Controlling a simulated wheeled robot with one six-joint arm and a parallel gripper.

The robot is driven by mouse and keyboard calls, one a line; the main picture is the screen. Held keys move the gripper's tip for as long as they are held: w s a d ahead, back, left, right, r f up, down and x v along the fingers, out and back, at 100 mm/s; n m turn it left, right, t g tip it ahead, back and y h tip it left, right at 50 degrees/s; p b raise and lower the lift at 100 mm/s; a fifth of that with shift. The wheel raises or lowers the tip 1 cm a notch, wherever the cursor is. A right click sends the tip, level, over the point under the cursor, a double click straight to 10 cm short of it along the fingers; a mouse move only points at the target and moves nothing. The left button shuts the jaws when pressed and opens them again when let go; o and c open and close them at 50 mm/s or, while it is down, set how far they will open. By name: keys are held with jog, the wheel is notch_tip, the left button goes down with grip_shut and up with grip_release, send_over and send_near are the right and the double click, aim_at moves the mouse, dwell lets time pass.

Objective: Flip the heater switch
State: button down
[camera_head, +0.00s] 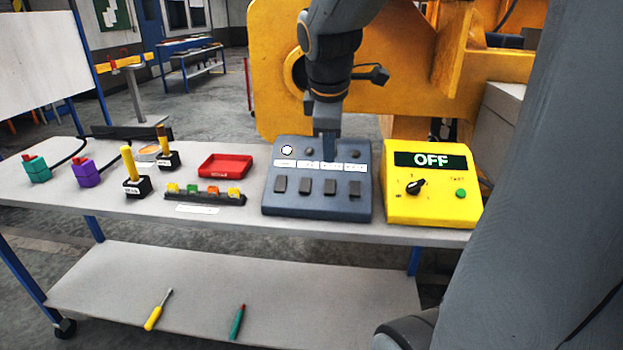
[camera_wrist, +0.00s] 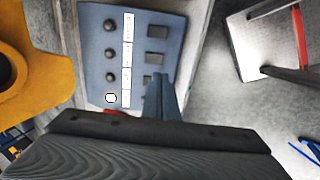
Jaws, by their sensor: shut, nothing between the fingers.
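A blue-grey switch box (camera_head: 317,205) stands on the bench with a row of dark rocker switches (camera_head: 330,187) along its front. Above them are white labels, too small to read, so I cannot tell which switch is the heater's. A row of round lamps runs behind the labels; the leftmost lamp (camera_head: 287,150) is lit white and the other visible ones are dark. My gripper (camera_head: 327,153) is shut and empty, pointing down over the box's back half and hiding part of the lamp row. In the wrist view the shut fingers (camera_wrist: 160,82) partly cover the lower switches of the box (camera_wrist: 130,75); contact cannot be told.
A yellow box (camera_head: 432,210) reading OFF, with a knob and green button, stands right of the switch box. To the left are a red tray (camera_head: 225,166), a strip of coloured buttons (camera_head: 204,197) and two yellow-handled levers (camera_head: 130,165). A large yellow casting (camera_head: 275,60) rises behind.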

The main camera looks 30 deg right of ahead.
aim_at(329, 190)
jog(key=x, duration=1.2)
jog(key=shift+r+p, duration=0.1)
jog(key=shift+p, duration=0.2)
jog(key=shift+f, duration=0.25)
jog(key=shift+r, duration=0.15)
jog(key=shift+r+p, duration=0.7)
jog(key=shift+p, duration=0.25)
jog(key=shift+s+a+r+p, duration=0.2)
jog(key=shift+s+r+p, duration=0.05)
jog(key=shift+r+p, duration=0.25)
jog(key=s+a+r+p, duration=0.1)
jog(key=s+a+r, duration=0.3)
jog(key=r, duration=0.6)
jog(key=shift+s, duration=1.15)
jog(key=shift+a+r, duration=0.1)
jog(key=shift+r, duration=0.05)
